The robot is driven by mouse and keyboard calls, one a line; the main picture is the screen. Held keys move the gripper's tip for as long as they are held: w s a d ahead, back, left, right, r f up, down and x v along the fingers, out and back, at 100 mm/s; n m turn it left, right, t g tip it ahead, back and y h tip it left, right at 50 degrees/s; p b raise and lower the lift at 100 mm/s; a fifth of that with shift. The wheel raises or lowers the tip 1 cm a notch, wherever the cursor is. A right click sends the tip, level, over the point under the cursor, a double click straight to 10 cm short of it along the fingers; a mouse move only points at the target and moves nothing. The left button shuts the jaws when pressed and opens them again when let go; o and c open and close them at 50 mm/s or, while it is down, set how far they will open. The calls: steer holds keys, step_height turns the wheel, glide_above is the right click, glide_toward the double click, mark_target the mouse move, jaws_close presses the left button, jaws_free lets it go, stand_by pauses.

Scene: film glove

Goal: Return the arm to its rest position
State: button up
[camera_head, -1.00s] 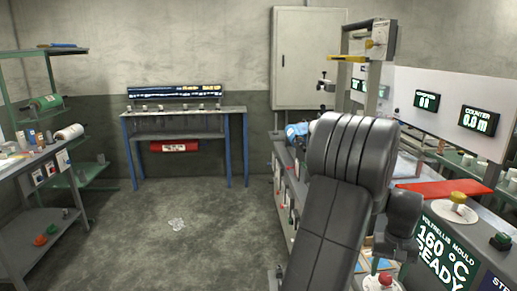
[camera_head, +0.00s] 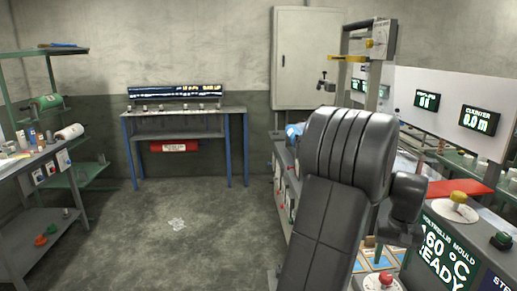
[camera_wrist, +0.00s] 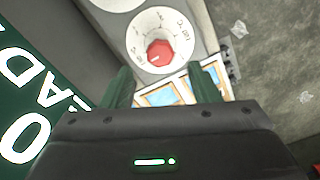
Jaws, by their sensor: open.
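My arm fills the centre right of the head view, its black links folded upward in front of the machine bench. In the wrist view my gripper (camera_wrist: 165,88) has its two green fingers apart, with nothing between them. Beyond the fingertips are a white dial with a red knob (camera_wrist: 159,52) and a card with blue panels (camera_wrist: 165,95). The dial appears apart from the fingers. In the head view the gripper fingers are hidden behind the arm.
A machine panel reading 160 °C READY (camera_head: 447,250) and a red-topped button (camera_head: 386,280) stand close to my arm. A red sheet (camera_head: 458,189) lies behind. A workbench (camera_head: 180,135) stands at the back wall, shelving (camera_head: 40,205) at left. The floor (camera_head: 190,225) between is mostly clear.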

mark_target(386, 275)
step_height(386, 275, up, 9)
step_height(386, 275, down, 14)
steer(key=shift+f, duration=0.1)
steer(key=shift+f+m, duration=0.15)
steer(key=shift+m, duration=0.15)
steer(key=m, duration=0.4)
steer(key=shift+m, duration=0.3)
steer(key=m, duration=1)
steer(key=shift+m, duration=2.9)
steer(key=shift+p, duration=0.3)
